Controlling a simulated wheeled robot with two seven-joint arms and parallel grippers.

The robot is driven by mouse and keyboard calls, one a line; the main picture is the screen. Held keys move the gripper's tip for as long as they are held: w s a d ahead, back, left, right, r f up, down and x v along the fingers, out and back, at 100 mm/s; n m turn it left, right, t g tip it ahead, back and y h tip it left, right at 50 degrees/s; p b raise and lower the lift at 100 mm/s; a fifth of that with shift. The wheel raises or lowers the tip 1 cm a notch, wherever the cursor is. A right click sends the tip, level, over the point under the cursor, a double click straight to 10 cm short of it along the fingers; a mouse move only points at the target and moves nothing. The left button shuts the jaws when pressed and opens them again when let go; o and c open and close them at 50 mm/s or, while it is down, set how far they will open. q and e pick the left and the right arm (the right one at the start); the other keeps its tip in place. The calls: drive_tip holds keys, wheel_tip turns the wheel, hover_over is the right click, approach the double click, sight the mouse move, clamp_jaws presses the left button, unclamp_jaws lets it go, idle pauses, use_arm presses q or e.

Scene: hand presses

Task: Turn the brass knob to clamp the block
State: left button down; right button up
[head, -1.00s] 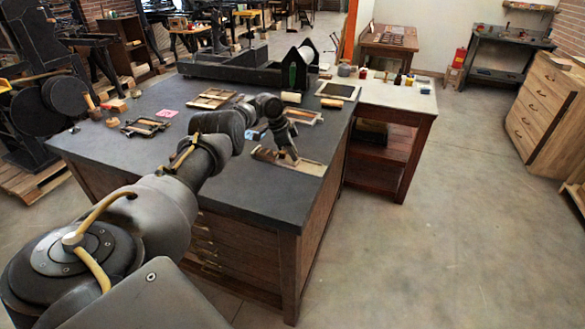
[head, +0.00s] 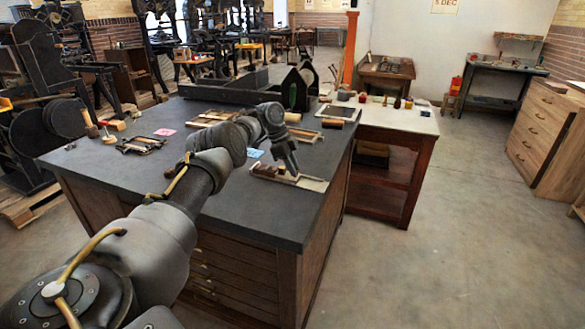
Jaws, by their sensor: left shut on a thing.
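A small wooden clamping fixture (head: 312,184) lies near the right edge of the dark bench top. My left arm reaches across the bench from the lower left. My left gripper (head: 294,175) points down at the middle of the fixture and is shut there, at the brass knob. The fingers cover the knob, so its turn cannot be read. A pale, low piece of the fixture shows to the right of the fingers. The block cannot be clearly told apart from the fixture at this size. My right gripper is out of the picture.
The dark bench (head: 240,215) has clear room in front of the fixture. Wooden frames, a small roller (head: 338,122) and a black press bed (head: 235,92) stand behind. A side table (head: 402,120) with small jars adjoins on the right. Open floor lies farther right.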

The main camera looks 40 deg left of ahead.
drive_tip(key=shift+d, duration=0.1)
use_arm(q)
drive_tip(key=c, duration=1.6)
unclamp_jaws()
drive_tip(key=shift+w, duration=0.1)
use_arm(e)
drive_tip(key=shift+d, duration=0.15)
use_arm(q)
drive_tip(key=shift+o, duration=0.2)
drive_tip(key=b+v, duration=0.1)
drive_tip(key=v, duration=0.9)
drive_tip(key=shift+r, duration=0.35)
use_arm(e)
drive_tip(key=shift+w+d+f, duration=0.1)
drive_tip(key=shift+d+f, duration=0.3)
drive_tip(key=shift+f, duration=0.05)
use_arm(q)
drive_tip(key=shift+a, duration=0.15)
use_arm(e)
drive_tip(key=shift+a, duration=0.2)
